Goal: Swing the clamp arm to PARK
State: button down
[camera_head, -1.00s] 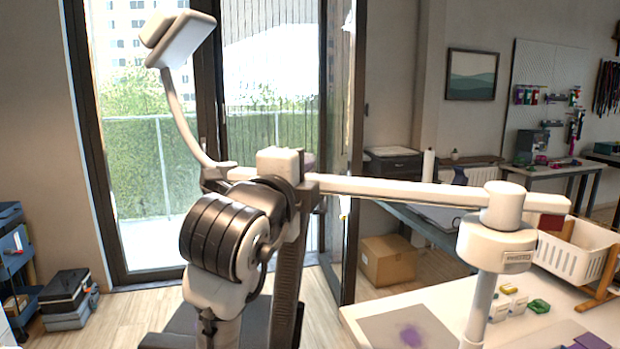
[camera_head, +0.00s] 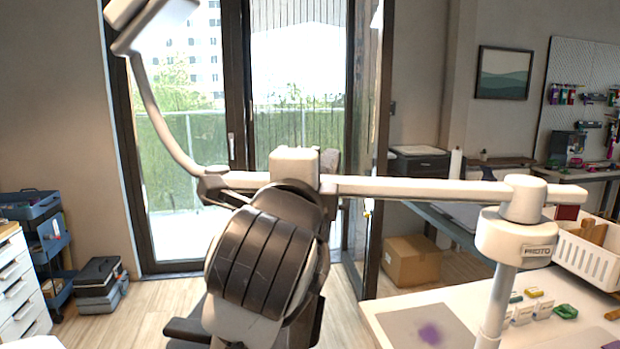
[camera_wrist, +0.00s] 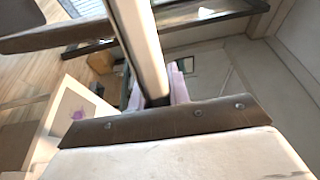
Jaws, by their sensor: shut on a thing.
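The clamp arm (camera_head: 420,189) is a long white bar that runs level from a hub on a white post (camera_head: 500,300) labelled PROTO. Beyond my arm the bar goes on left and curves up to a white head (camera_head: 150,22), cut off by the top edge. My gripper is around the bar left of the post, mostly hidden behind my own arm in the head view. In the wrist view the bar (camera_wrist: 140,40) runs down between the pale lilac fingers of my gripper (camera_wrist: 157,94), which is shut on it. I see no PARK mark.
The post stands by a white table (camera_head: 400,300) with a grey mat (camera_head: 408,328), small items and a white basket (camera_head: 585,255). A cardboard box (camera_head: 412,262) is on the floor behind.

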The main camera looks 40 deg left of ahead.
jog(key=c, duration=1.3)
grip_release()
jog(key=b+v, duration=0.1)
jog(key=v, duration=0.6)
jog(key=shift+s+d, duration=0.15)
jog(key=shift+s, duration=0.05)
